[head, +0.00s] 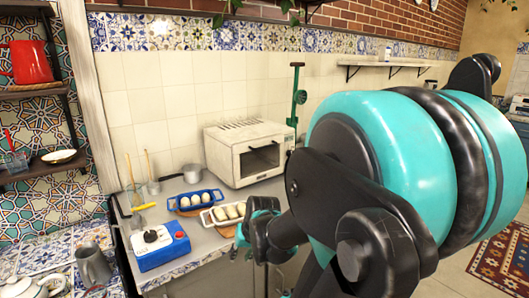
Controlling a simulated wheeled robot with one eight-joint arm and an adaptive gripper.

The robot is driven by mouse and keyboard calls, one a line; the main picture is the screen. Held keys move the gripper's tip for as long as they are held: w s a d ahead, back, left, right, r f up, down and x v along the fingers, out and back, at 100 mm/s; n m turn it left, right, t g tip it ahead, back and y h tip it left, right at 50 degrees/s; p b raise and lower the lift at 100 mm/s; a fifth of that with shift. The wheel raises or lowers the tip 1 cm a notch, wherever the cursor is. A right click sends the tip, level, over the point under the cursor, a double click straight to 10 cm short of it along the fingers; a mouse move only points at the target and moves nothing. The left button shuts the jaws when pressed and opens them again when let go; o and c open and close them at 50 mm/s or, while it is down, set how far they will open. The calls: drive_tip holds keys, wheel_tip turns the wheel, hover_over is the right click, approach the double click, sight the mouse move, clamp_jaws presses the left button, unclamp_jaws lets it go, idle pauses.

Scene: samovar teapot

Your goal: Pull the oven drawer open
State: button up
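A white box-shaped oven (222,155) stands on the counter against the tiled wall. Its front faces right and toward me, with a dark window or opening (260,160). I cannot make out a separate drawer or whether one stands out from the front. My gripper (253,226) is in front of and below the oven, at the counter's front edge by the white tray. It appears apart from the oven. My own arm covers much of it, and its fingertips are too small and hidden to tell whether they are open or shut.
A blue tray (174,205) and a white tray (208,225) hold pale rolls on the counter. A blue burner box (165,255), a grey saucepan (192,173) and a green stand tool (300,97) are near. Shelves (40,92) stand at left. My arm hides the right side.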

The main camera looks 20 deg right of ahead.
drive_tip(key=w+d+r+m, duration=0.1)
drive_tip(key=w+r, duration=0.1)
drive_tip(key=w, duration=0.1)
drive_tip(key=w+d+r+m+t+y, duration=0.1)
drive_tip(key=w+r, duration=0.1)
drive_tip(key=w, duration=0.1)
drive_tip(key=w+d+r+m+t+y, duration=0.1)
drive_tip(key=w+d+r+m, duration=0.1)
drive_tip(key=w, duration=0.1)
drive_tip(key=shift+w+r, duration=0.4)
drive_tip(key=w+d+r+m+t, duration=0.1)
drive_tip(key=w+d+r, duration=0.1)
drive_tip(key=d, duration=0.1)
drive_tip(key=w+d+r+m+t+y, duration=0.1)
drive_tip(key=w+d+r+m, duration=0.1)
drive_tip(key=w+d+r, duration=0.1)
drive_tip(key=shift+w+r+t, duration=0.2)
drive_tip(key=shift+t, duration=0.1)
drive_tip(key=w+d+r+m+t, duration=0.35)
drive_tip(key=d+r, duration=0.25)
drive_tip(key=d, duration=0.2)
drive_tip(key=m+t, duration=0.2)
approach(267, 146)
drive_tip(key=shift+h, duration=0.4)
drive_tip(key=x, duration=1)
drive_tip(key=shift+w+a, duration=0.25)
drive_tip(key=shift+a, duration=0.1)
drive_tip(key=shift+c, duration=0.3)
clamp_jaws()
